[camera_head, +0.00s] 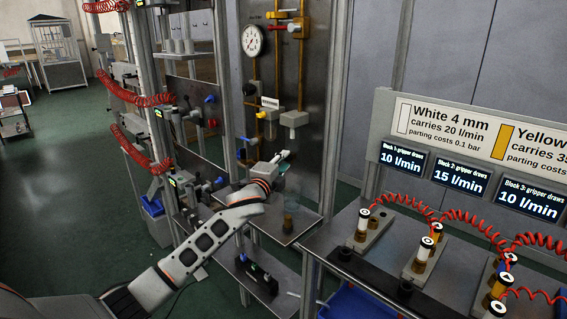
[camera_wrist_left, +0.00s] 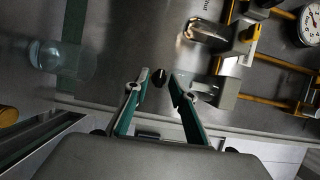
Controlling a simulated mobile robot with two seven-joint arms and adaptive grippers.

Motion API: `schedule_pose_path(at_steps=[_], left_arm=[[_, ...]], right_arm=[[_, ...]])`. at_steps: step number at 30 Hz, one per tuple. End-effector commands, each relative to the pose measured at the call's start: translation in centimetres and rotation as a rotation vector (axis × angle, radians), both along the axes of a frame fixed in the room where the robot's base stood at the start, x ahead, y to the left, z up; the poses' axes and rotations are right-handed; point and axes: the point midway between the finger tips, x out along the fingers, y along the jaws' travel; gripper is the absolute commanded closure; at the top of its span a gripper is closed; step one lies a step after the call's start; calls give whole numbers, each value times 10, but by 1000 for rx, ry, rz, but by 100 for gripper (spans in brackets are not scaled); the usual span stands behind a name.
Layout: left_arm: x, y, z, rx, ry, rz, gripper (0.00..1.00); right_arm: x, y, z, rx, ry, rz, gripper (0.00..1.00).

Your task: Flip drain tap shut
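My left gripper (camera_head: 284,158) is in front of the steel panel, below a grey unit (camera_head: 294,119) on the pipework. In the left wrist view its two teal-edged fingers (camera_wrist_left: 165,85) are apart. A small black piece (camera_wrist_left: 159,77), apparently the drain tap, shows between or just beyond the fingertips, below that grey unit (camera_wrist_left: 225,93). I cannot tell whether the fingers touch it or how it is turned. In the head view the gripper hides this spot. My right gripper is not in view.
A clear jar (camera_head: 290,222) stands on the steel shelf below my gripper. A second unit with a yellow knob (camera_head: 261,115) hangs to the left, with a pressure gauge (camera_head: 252,41) above. A bench with red coiled hoses (camera_head: 470,218) is at the right.

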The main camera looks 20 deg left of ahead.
Motion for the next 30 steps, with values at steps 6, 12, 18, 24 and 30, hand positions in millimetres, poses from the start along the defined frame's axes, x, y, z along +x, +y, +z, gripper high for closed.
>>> schedule_pose_path(at_steps=[6, 12, 18, 24, 30], left_arm=[[-3, 0, 0, 1, -1, 0, 75], [-24, -1, -1, 1, 0, 0, 75], [-52, -2, -1, 1, 0, -1, 75], [-73, -3, 0, 1, 0, 0, 75], [-81, -3, 1, 1, -1, 0, 75]], right_arm=[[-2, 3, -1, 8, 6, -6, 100], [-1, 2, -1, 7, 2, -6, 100], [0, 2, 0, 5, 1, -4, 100], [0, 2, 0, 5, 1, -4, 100], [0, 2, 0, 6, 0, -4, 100]])
